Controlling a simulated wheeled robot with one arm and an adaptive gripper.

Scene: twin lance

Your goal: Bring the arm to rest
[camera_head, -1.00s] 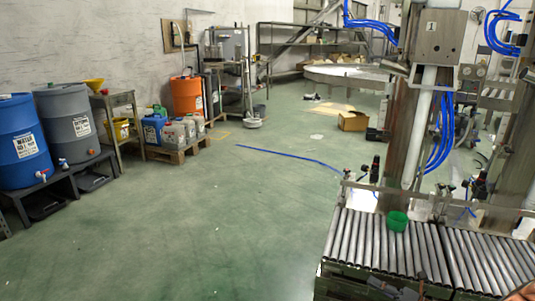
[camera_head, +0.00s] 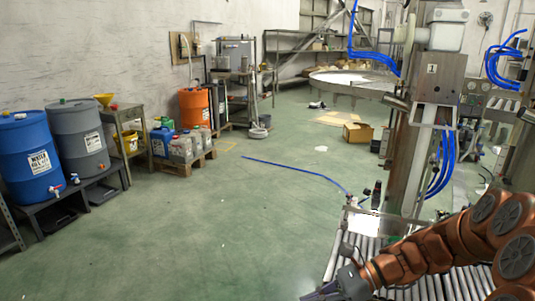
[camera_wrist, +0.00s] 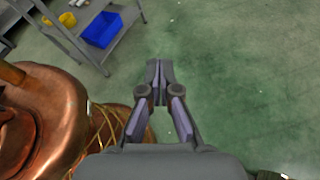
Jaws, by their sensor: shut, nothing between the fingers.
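My copper-coloured arm (camera_head: 430,250) reaches in from the lower right of the head view, bent across the front of the roller conveyor. My gripper (camera_head: 314,296) is at the bottom edge of that view, low and partly cut off. In the wrist view my gripper (camera_wrist: 160,68) has its two fingers together with nothing between them. Green floor lies beyond the fingertips, and they touch nothing that I can see. Copper links of my arm fill the left of the wrist view.
The roller conveyor (camera_head: 338,262) and filling machine (camera_head: 437,80) stand at the right, close to my arm. Blue (camera_head: 28,160) and grey (camera_head: 80,140) drums stand at the left. The wrist view shows a blue bin (camera_wrist: 101,29) on a grey shelf.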

